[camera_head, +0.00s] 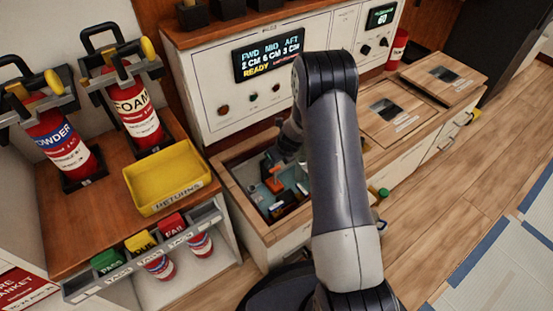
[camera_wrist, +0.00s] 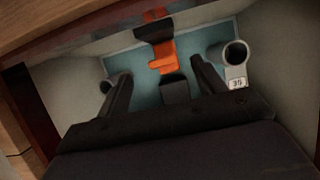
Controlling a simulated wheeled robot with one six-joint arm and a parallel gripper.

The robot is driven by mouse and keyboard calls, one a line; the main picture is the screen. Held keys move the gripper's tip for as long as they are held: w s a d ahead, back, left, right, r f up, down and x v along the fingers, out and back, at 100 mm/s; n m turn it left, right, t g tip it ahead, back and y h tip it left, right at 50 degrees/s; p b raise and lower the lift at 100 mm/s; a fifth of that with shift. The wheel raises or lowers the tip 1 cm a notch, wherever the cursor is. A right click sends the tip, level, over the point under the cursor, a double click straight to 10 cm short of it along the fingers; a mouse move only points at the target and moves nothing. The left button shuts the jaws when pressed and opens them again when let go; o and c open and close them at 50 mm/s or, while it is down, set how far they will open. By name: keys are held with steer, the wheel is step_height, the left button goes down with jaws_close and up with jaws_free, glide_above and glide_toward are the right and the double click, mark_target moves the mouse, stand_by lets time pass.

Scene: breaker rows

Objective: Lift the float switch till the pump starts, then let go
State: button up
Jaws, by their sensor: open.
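An orange piece with a black part above it, which looks like the float switch (camera_wrist: 162,57), is at the far side of an open well in the wrist view. Orange also shows inside the well (camera_head: 274,171) in the head view, where my arm partly covers the opening. My gripper (camera_wrist: 160,74) reaches down into the well with its two dark fingers spread. The orange piece lies beyond the fingertips, roughly between them. Nothing is held. A dark block (camera_wrist: 174,89) shows between the fingers. The panel display (camera_head: 268,56) reads FWD 2 cm, MID 6 cm, AFT 3 cm, READY.
Grey pipe ends stand near the well's right (camera_wrist: 236,53) and left walls; a tag reading 35 is by the right one. The wooden rim (camera_head: 233,187) surrounds the opening. A yellow returns tray (camera_head: 168,207) and extinguishers (camera_head: 133,106) stand left. Two closed hatches lie right.

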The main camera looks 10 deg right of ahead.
steer(key=p+v, duration=0.3)
steer(key=v, duration=0.5)
steer(key=shift+s+r, duration=0.2)
steer(key=shift+r, duration=0.15)
steer(key=shift+f, duration=0.1)
steer(key=b+x, duration=0.7)
steer(key=x, duration=0.5)
steer(key=shift+d+f, duration=0.15)
steer(key=shift+f, duration=0.35)
steer(key=shift+s+r, duration=0.1)
